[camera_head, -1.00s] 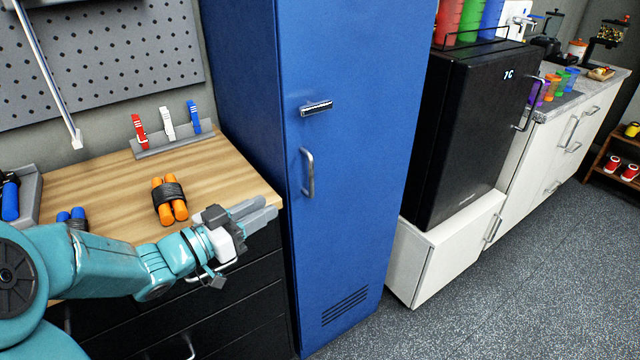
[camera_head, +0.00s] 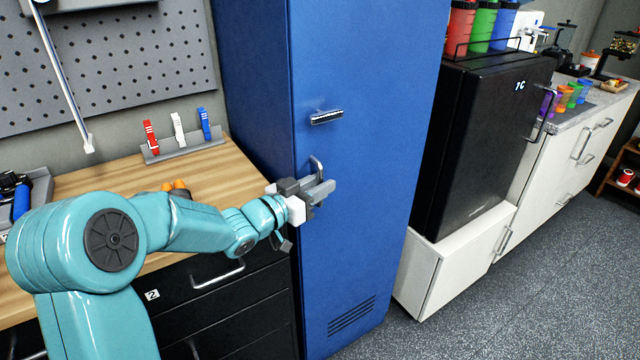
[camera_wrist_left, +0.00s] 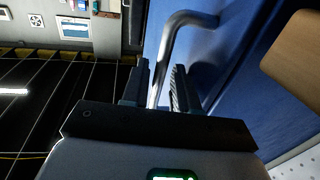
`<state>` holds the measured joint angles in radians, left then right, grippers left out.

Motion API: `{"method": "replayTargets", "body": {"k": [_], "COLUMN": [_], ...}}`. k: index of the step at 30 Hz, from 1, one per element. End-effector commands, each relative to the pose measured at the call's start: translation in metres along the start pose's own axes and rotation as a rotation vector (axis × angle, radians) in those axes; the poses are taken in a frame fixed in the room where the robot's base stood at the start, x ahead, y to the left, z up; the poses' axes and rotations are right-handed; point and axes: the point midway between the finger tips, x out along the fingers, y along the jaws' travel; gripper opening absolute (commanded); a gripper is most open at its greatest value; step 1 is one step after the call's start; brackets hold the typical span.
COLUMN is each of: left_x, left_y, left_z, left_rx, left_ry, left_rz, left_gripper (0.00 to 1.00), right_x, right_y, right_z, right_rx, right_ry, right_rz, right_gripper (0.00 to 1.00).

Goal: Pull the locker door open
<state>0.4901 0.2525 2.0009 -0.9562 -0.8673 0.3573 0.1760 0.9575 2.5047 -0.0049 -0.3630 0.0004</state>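The tall blue locker door (camera_head: 365,220) looks shut in the head view. Its upright silver handle (camera_head: 317,164) is partly hidden behind my left gripper (camera_head: 324,190). In the left wrist view the handle (camera_wrist_left: 170,40) runs down between the two fingers of the left gripper (camera_wrist_left: 160,85). The fingers stand apart on either side of the bar, with some gap showing, so the gripper is open around it. My right gripper is not in view.
A wooden workbench (camera_head: 90,182) with black drawers (camera_head: 225,310) stands left of the locker. A small silver fitting (camera_head: 327,117) sits above the handle. A black fridge (camera_head: 485,140) on a white cabinet stands to the right. The floor (camera_head: 500,300) in front is clear.

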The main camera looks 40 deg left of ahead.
Motion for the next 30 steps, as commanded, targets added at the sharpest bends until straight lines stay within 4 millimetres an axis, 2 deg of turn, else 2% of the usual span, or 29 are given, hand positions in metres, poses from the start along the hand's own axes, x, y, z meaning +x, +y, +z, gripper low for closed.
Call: {"method": "replayTargets", "body": {"k": [10, 11, 13, 30], "left_x": [0.0058, 0.0057, 0.0057, 0.0038], "left_y": [-0.0001, -0.0001, -0.0001, 0.0044], "left_z": [0.0000, 0.0000, 0.0000, 0.0014], "left_rx": [0.001, 0.001, 0.001, 0.000], "left_ry": [0.000, 0.000, 0.000, -0.001], "left_rz": [0.000, 0.000, 0.000, 0.001], "left_gripper": [0.29, 0.22, 0.00, 0.00], "right_x": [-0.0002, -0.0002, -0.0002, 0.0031], "right_y": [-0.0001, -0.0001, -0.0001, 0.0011], "right_z": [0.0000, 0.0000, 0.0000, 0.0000], "right_rx": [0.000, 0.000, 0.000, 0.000], "right_ry": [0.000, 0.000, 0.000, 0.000], "right_rz": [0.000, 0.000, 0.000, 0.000], "right_gripper": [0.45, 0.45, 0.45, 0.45]}}
